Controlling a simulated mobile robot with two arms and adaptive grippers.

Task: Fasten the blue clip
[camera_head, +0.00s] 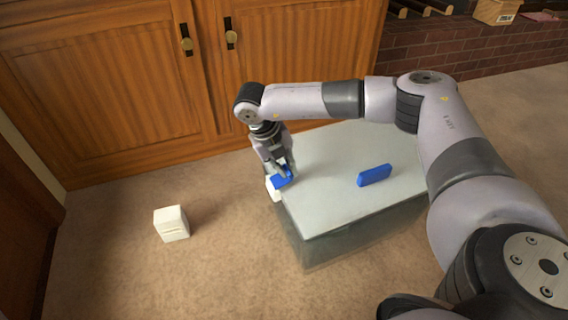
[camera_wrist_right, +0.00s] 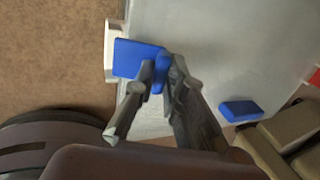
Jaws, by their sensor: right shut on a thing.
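A box with a pale grey lid (camera_head: 335,165) and a darker, see-through-looking body (camera_head: 335,240) stands on the floor. A blue clip (camera_head: 283,180) is at the lid's left edge, beside a white part (camera_head: 273,188) on the box's side. My right gripper (camera_head: 282,168) points down over this edge and is shut on the blue clip. In the right wrist view the clip (camera_wrist_right: 138,58) shows as a flat blue plate with a part between the fingertips (camera_wrist_right: 162,72). The fingers hide some of it. I cannot tell whether the clip is fastened. My left gripper is not in view.
A second blue piece (camera_head: 375,176) is at the lid's right part. A white cube-like object (camera_head: 171,223) stands on the carpet to the left. Wooden cabinet doors (camera_head: 290,60) and a brick ledge (camera_head: 450,42) are behind. The carpet left of the box is mostly clear.

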